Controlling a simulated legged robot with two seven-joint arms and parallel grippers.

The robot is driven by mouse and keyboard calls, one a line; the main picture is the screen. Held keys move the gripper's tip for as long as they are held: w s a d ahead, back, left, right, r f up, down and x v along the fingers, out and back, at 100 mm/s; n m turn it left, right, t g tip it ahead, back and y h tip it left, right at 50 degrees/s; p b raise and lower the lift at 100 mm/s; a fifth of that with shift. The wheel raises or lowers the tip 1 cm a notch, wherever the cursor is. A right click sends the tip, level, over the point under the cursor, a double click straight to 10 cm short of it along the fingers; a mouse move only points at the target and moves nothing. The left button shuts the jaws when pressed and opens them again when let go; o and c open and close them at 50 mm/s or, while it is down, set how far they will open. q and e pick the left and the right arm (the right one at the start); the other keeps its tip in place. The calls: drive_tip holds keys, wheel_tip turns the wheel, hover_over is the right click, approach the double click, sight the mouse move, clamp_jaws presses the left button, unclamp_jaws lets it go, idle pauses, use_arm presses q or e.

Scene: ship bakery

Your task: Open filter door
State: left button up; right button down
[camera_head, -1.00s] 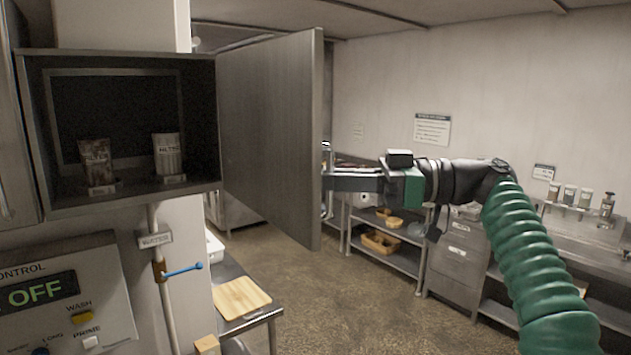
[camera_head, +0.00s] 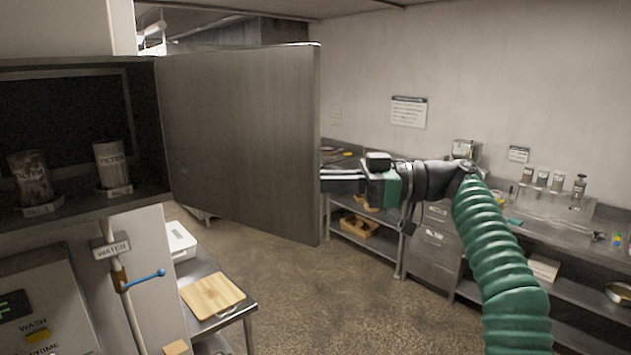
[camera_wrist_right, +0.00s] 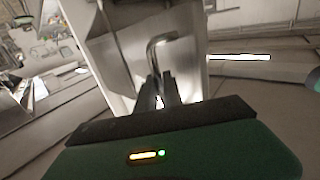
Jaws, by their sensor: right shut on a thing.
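The grey metal filter door (camera_head: 240,135) stands swung wide open from the wall cabinet (camera_head: 140,130), hinged at the cabinet's right side. Inside the cabinet stand a brown-stained filter (camera_head: 30,178) on the left and a clean white filter (camera_head: 111,165) on the right. My right gripper (camera_head: 325,180) is at the door's outer edge, its fingertips partly hidden behind it. In the right wrist view the fingers (camera_wrist_right: 157,88) are closed at the lower end of the door's bent metal handle (camera_wrist_right: 155,50). My left gripper is not in view.
A water pipe with a blue-handled valve (camera_head: 145,280) runs below the cabinet, beside a control panel (camera_head: 45,310). A side table with a cutting board (camera_head: 212,294) stands below the door. Steel counters (camera_head: 430,240) line the far wall. The floor between is clear.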

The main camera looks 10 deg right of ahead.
drive_tip(key=c, duration=1.6)
unclamp_jaws()
drive_tip(key=shift+s+a, duration=0.2)
drive_tip(key=shift+a, duration=0.05)
drive_tip(key=shift+o, duration=0.5)
drive_tip(key=shift+a, duration=0.15)
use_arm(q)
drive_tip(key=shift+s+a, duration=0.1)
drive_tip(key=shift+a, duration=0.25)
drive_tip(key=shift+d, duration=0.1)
use_arm(e)
drive_tip(key=shift+w+f, duration=0.1)
drive_tip(key=shift+d, duration=0.2)
